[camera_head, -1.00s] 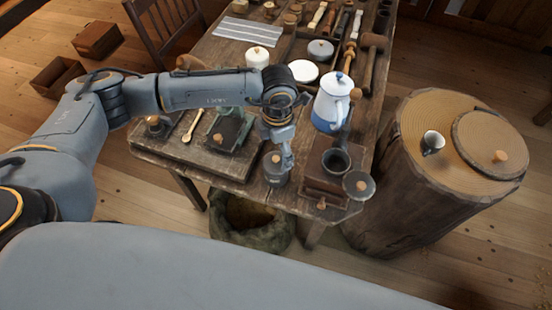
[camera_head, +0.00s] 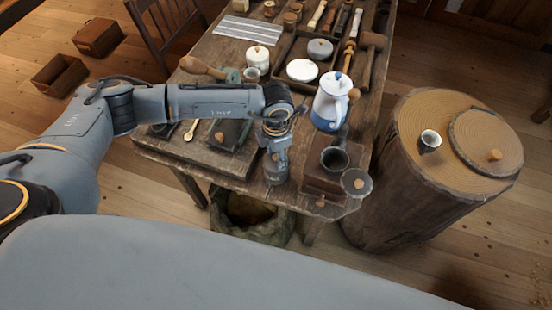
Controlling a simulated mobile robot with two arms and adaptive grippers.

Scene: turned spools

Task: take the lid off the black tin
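The black tin (camera_head: 276,177) stands upright near the front edge of the wooden table (camera_head: 237,182). My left gripper (camera_head: 275,157) points down directly over the tin and covers its top and the lid's knob. The fingers are small and overlap the tin, so I cannot tell whether they are open, shut, or touching the lid. My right gripper is not in view.
Right of the tin stand a wooden grinder (camera_head: 318,182) with a dark cup-shaped top and a dark round piece with a wooden knob (camera_head: 357,182). A blue-white pot (camera_head: 331,103) stands behind. A stump (camera_head: 405,190) is at right, a sack (camera_head: 250,222) below.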

